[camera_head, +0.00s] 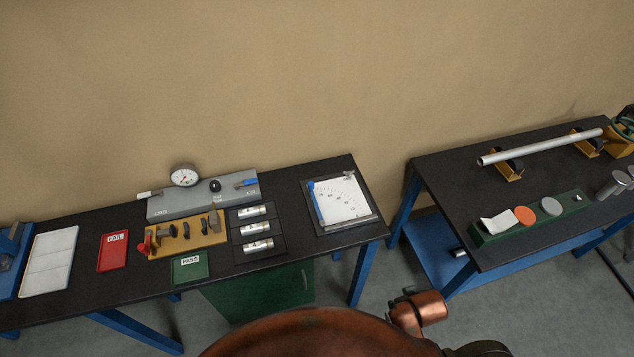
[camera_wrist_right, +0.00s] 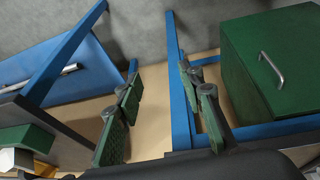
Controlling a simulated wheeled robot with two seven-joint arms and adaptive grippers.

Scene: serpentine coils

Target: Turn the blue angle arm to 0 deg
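The angle board (camera_head: 352,222) lies at the right end of the left table, with a white sheet (camera_head: 341,199) carrying a printed degree scale. The blue angle arm (camera_head: 316,204) is a narrow blue strip along the sheet's left edge, running roughly up and down in the head view. The scale numbers are too small to read. My right gripper (camera_wrist_right: 159,95) is open and empty in the right wrist view, its two fingers well apart. No gripper shows in the head view, so my left gripper is out of sight.
Left of the board are a tray of silver cylinders (camera_head: 242,239), a grey gauge block (camera_head: 203,201), a green PASS tray (camera_head: 190,267) and a red FAIL tray (camera_head: 113,252). A gap separates this table from the right table (camera_head: 446,176). A green cabinet (camera_head: 262,301) stands below.

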